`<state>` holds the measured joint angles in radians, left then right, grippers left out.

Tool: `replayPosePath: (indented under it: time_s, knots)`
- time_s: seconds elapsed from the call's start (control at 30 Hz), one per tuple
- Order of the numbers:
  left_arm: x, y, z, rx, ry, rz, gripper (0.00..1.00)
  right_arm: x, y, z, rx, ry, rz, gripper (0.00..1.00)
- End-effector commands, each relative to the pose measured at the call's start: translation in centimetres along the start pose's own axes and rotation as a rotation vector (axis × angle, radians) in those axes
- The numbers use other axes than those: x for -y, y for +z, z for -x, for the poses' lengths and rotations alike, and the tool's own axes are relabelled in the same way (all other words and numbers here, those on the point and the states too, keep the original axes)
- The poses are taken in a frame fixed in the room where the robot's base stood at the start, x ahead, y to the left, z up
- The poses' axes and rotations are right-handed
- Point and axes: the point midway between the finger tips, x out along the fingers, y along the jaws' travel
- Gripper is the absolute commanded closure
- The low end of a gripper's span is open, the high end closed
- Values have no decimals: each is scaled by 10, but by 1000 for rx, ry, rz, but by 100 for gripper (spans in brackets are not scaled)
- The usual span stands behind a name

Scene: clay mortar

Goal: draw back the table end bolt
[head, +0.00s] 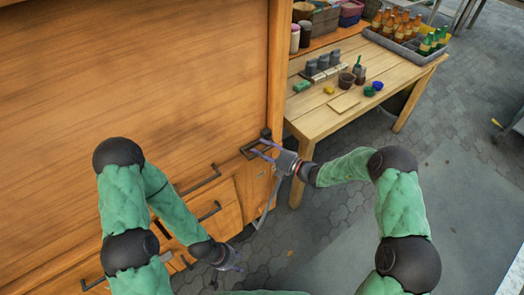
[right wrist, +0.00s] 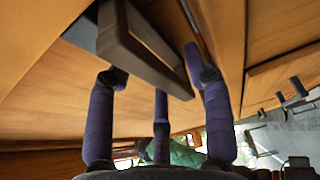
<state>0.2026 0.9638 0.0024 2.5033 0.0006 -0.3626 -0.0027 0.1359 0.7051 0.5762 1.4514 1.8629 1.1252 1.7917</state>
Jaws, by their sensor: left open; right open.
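The table end bolt, seen as a dark handle (head: 249,151), sits near the right edge of the large wooden cabinet. In the right wrist view a grey-brown squared bar (right wrist: 150,55), which looks like that handle, runs close in front of my fingers. My right gripper (head: 266,152) is open at the handle. Its purple fingers (right wrist: 160,85) stand on either side of the bar's lower end; whether they touch it I cannot tell. My left gripper (head: 236,260) is open and empty, low in front of the cabinet's drawers, away from the bolt.
The wooden cabinet (head: 150,75) fills the left, with dark drawer handles (head: 203,180) below. A wooden table (head: 335,115) stands behind on the right, with small pots and a bottle crate (head: 410,40). Paved floor (head: 455,120) lies open at right.

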Motion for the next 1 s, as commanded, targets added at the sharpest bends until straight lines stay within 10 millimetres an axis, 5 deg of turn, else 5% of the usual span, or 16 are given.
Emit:
replayPosePath:
  time_s: [0.07, 0.2, 0.27, 0.47, 1.0]
  knots:
    - [0, 0, 0, 0, 0, 0, 54, 0, 0, 0, 0, 0, 0, 49]
    - [0, 0, 0, 0, 0, 0, 54, 0, 0, 0, -1, 0, 0, 88]
    - [0, 0, 0, 0, 0, 0, 54, 0, 0, 0, -1, 0, 0, 100]
    - [-1, 0, 2, 0, 0, 0, 54, 0, -2, -1, -1, -1, -1, 100]
    - [-12, 1, 32, 0, 0, 0, 54, 0, -50, -20, -4, -1, 0, 100]
